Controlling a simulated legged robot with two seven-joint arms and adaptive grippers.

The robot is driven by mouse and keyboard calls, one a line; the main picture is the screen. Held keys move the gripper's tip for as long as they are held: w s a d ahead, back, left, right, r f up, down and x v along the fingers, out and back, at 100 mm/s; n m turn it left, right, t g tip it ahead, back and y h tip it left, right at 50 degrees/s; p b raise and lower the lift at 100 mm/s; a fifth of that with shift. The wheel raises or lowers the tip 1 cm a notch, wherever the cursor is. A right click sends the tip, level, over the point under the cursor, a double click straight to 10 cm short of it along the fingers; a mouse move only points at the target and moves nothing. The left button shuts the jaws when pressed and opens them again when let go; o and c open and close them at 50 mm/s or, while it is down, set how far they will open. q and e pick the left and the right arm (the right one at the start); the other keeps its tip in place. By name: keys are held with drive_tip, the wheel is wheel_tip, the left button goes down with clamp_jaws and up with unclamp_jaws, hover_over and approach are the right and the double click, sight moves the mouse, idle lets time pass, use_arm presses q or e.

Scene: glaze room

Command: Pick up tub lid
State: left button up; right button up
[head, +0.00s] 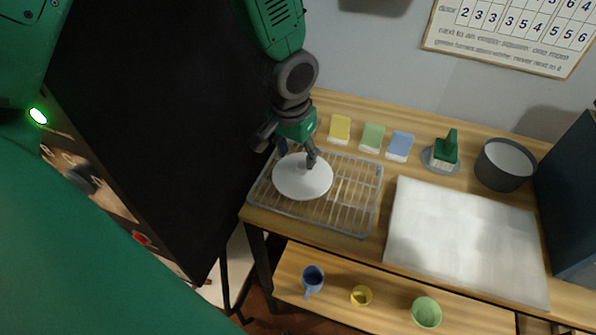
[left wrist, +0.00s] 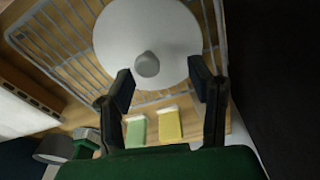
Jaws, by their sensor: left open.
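The tub lid (head: 300,177) is a round white disc lying on a wire rack (head: 345,205) at the left end of the wooden table. In the left wrist view the tub lid (left wrist: 165,25) shows a small grey knob (left wrist: 147,64) at its middle. My left gripper (head: 297,160) is open above the lid's far side. In the left wrist view the two dark fingers of my left gripper (left wrist: 161,88) stand apart, with the knob just beyond the gap between them. Nothing is held. My right gripper is not in view.
Yellow, green and blue blocks (head: 371,138) stand behind the rack. A green-handled brush (head: 445,150), a grey pot (head: 504,164) and a pale board (head: 465,240) are to the right. Cups, including a blue mug (head: 312,279), stand on the lower shelf. A black panel (head: 150,120) rises at left.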

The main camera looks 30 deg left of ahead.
sight(300, 164)
use_arm(q)
drive_tip(key=f, duration=0.1)
drive_tip(key=d+f, duration=0.1)
drive_tip(key=f, duration=0.1)
drive_tip(key=shift+w+d+f, duration=0.15)
drive_tip(key=shift+w+d, duration=0.15)
drive_tip(key=shift+d, duration=0.4)
drive_tip(key=shift+s+a, duration=0.15)
drive_tip(key=shift+a, duration=0.15)
drive_tip(key=c, duration=0.7)
drive_tip(key=shift+a, duration=0.25)
clamp_jaws()
drive_tip(key=shift+a, duration=0.2)
